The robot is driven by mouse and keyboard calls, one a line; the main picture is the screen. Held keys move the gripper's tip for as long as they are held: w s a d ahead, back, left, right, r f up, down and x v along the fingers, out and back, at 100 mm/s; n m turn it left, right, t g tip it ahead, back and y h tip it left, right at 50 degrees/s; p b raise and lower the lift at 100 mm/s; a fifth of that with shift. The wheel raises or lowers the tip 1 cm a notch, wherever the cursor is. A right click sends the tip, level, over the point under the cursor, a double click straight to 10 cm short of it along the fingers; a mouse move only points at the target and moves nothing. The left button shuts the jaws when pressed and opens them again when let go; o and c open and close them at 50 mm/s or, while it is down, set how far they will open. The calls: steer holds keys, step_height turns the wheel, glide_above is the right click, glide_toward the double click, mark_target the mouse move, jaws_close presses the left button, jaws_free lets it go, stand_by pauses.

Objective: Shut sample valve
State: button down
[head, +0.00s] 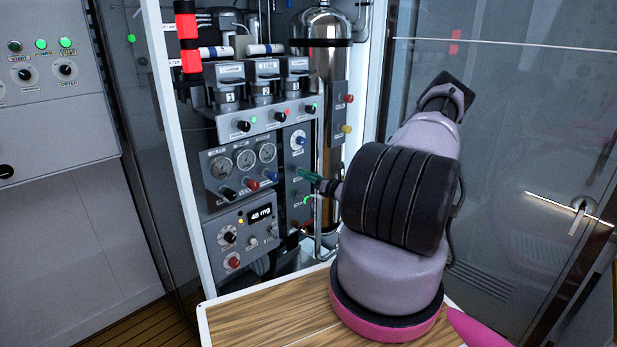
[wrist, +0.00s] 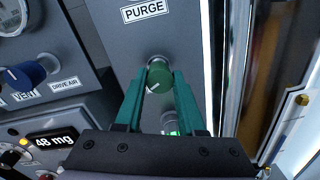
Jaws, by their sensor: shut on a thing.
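In the wrist view a green knob (wrist: 159,76) with a pale pointer mark sits on a grey panel, just below a label reading PURGE (wrist: 145,12). My gripper (wrist: 159,88) has its two green fingers shut on this knob, one on each side. The pointer slants down to the left. No label reading SAMPLE is legible in the wrist view, so I cannot tell from lettering whether this is the sample valve. In the head view my gripper (head: 312,177) reaches the narrow valve panel (head: 297,160), and my arm hides part of it.
A green glowing part (wrist: 170,121) lies below the held knob, partly behind my gripper. A blue knob (wrist: 25,74) and a 48 mg display (wrist: 52,142) are to the left. A shiny metal cylinder (head: 325,70) stands behind. A wooden worktop (head: 265,315) lies in front.

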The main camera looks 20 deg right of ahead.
steer(key=m, duration=0.5)
steer(key=shift+m, duration=0.4)
steer(key=m, duration=0.5)
steer(key=shift+g, duration=0.4)
steer(key=m, duration=0.6)
steer(key=shift+r+y, duration=0.1)
steer(key=shift+y, duration=0.3)
steer(key=m, duration=0.5)
steer(key=shift+m, duration=0.3)
steer(key=shift+d, duration=0.1)
steer(key=c, duration=0.5)
jaws_free()
steer(key=shift+s, duration=0.1)
